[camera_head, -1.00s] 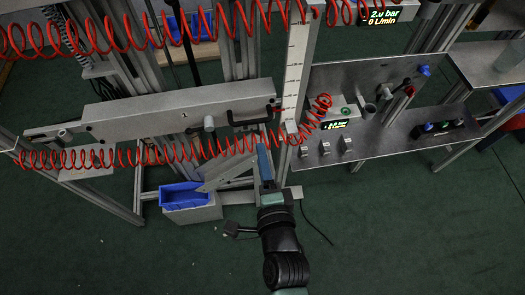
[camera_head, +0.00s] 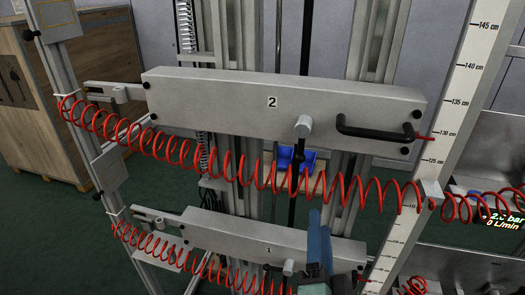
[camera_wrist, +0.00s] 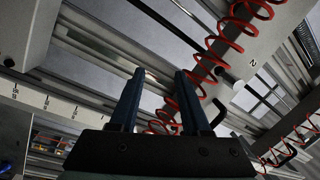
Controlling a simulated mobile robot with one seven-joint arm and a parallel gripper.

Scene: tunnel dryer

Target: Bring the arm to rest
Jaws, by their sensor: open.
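My gripper (camera_head: 320,240) shows at the bottom of the head view, its blue fingers pointing up in front of the grey box marked 1 (camera_head: 230,232). In the wrist view my gripper (camera_wrist: 158,95) has its two dark blue fingers apart, with nothing between them. The grey box marked 2 (camera_head: 235,115) is above it in the head view, with a black handle (camera_head: 375,133) and a grey knob (camera_head: 303,126). In the wrist view box 2 (camera_wrist: 250,88) is at the upper right, behind a red coil. Most of my arm is hidden below the head view.
A red coiled hose (camera_head: 230,178) hangs across the front of box 2, close above my gripper. An upright scale (camera_head: 462,90) stands at the right. A wooden crate (camera_head: 65,100) stands at the back left. A blue bin (camera_head: 297,160) shows behind the frame.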

